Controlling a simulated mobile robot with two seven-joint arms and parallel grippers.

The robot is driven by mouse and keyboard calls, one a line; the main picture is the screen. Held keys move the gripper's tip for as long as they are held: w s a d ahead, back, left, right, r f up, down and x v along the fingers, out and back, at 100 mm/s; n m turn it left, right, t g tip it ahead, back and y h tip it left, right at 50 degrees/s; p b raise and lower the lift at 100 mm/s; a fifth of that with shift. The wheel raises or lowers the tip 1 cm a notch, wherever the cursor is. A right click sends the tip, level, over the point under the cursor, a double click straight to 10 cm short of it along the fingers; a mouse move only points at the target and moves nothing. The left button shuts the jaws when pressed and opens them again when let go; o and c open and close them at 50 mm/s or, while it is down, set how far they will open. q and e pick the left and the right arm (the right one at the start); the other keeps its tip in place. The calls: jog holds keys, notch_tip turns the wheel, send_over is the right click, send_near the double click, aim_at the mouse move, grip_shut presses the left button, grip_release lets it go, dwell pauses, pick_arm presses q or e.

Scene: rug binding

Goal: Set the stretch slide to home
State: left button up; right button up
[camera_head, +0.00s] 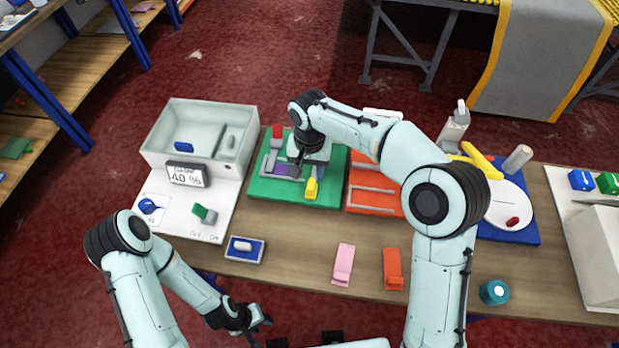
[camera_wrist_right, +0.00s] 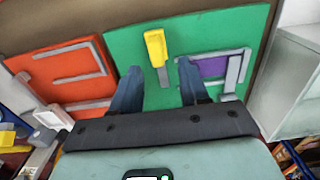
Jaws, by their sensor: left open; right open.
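No part in view carries a readable "stretch slide" label. The green board (camera_head: 330,190) on the table has grey rails, a purple patch (camera_head: 257,184) and a yellow handle-like piece (camera_head: 311,188). My right gripper (camera_head: 298,166) is over this green board, and its wrist partly hides the board's middle. In the right wrist view my right gripper (camera_wrist_right: 157,68) is open and empty, with the yellow piece (camera_wrist_right: 156,46) just beyond and between its fingertips. The purple patch (camera_wrist_right: 213,66) lies to the right there. My left gripper (camera_head: 262,320) is open and empty, off the table's front edge.
An orange board (camera_head: 360,208) with grey rails lies right of the green one, partly behind my right arm. A grey bin (camera_head: 160,148) and white panel (camera_head: 178,228) stand left. Pink (camera_head: 343,265) and orange (camera_head: 392,268) pieces lie in front. Bare wood separates them.

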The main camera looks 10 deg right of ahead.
aim_at(309, 184)
notch_tip(309, 184, up, 7)
jog(key=shift+p, duration=0.45)
dwell(0.3)
